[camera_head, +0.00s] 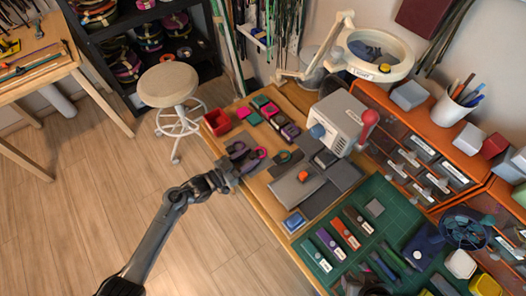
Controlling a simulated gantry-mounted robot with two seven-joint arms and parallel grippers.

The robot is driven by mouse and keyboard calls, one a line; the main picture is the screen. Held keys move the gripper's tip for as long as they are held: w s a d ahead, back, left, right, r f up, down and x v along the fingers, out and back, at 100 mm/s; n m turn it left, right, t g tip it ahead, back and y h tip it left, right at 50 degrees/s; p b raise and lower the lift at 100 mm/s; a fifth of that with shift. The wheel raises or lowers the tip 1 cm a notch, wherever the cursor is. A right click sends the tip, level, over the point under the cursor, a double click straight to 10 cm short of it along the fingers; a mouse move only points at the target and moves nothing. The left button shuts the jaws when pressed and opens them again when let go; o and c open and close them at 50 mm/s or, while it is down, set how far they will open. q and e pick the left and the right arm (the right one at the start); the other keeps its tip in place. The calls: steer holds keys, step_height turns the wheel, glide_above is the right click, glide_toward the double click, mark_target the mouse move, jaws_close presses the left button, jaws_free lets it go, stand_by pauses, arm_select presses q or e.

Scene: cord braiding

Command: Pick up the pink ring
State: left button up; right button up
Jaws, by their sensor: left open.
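The pink ring (260,153) lies near the left edge of the wooden workbench. A purple ring (237,147) lies to its left and a teal ring (284,157) to its right. My left gripper (230,172) is at the bench's left edge, just below and left of the pink ring in the picture. It is open and looks apart from the ring; the gap is too small to judge exactly. My right gripper does not show.
A grey block with an orange button (302,176) and a white machine with a red knob (340,118) stand right of the rings. A red box (216,122) is behind. A green mat (393,207) holds several tools. A stool (168,86) stands on clear floor.

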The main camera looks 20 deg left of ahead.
arm_select(q)
steer(key=shift+w+d+f, duration=0.1)
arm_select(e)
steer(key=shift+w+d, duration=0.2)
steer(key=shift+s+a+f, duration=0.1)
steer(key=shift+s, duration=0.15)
arm_select(q)
steer(key=c, duration=0.8)
steer(key=shift+a, duration=0.2)
steer(key=shift+r, duration=0.5)
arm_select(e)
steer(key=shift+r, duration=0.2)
arm_select(q)
step_height(320, 180, up, 4)
steer(key=shift+f+p, duration=0.2)
steer(key=shift+p, duration=0.75)
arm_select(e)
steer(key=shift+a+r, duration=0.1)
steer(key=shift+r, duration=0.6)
arm_select(q)
steer(key=s+d+r+p, duration=0.2)
steer(key=d+r, duration=0.4)
steer(key=d, duration=0.5)
steer(key=shift+d+r, duration=0.2)
steer(key=shift+d, duration=0.1)
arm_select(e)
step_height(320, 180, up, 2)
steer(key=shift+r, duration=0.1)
